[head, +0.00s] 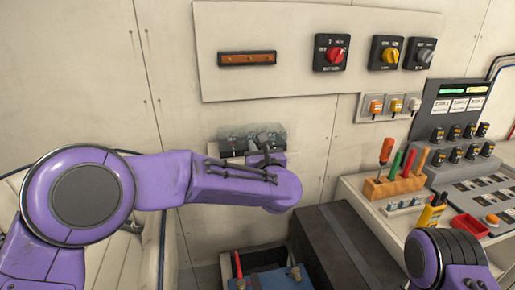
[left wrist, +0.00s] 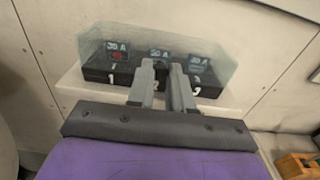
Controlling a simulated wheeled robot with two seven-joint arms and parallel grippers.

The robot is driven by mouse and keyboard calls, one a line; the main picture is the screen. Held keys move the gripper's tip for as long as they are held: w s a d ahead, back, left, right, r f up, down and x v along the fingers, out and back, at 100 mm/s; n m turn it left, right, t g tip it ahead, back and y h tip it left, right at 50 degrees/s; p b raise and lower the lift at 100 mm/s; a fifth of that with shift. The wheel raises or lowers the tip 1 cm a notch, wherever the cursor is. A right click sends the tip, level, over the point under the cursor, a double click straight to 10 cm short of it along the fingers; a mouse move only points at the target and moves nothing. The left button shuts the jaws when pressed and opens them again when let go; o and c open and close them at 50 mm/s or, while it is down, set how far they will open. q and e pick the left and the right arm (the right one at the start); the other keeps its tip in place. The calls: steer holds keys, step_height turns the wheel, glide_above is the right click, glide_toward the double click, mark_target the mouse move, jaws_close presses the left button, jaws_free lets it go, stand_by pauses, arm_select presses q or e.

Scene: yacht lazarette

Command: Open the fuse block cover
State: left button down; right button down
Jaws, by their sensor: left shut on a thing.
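The fuse block (head: 232,146) is a black block on a pale panel on the wall, and it also shows in the left wrist view (left wrist: 107,73) with three fuses labelled 30 A, 20 A and 30 A. Its clear, tinted cover (left wrist: 97,45) stands over the fuses; how far it is tilted I cannot tell. My left gripper (head: 266,140) is at the front of the block. In the left wrist view its fingers (left wrist: 166,68) are close together at the middle of the cover's front edge, shut on it. They partly hide the middle fuse.
Above is a white panel with a red switch (head: 331,54), a yellow switch (head: 388,54) and a grey one. At right, a bench carries an orange tool rack (head: 393,184) and a red tray (head: 470,226). A dark box (head: 340,250) and a blue battery-like box (head: 270,278) stand below.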

arm_select(q)
steer(key=shift+r+g+p, duration=0.3)
steer(key=shift+r+p, duration=0.25)
step_height(320, 180, up, 6)
steer(key=w+g+h+p, duration=0.1)
steer(key=g+h+p, duration=0.1)
steer(key=g+p, duration=0.4)
steer(key=shift+a+p, duration=0.15)
steer(key=shift+p, duration=2.15)
steer(key=shift+w+r, duration=0.1)
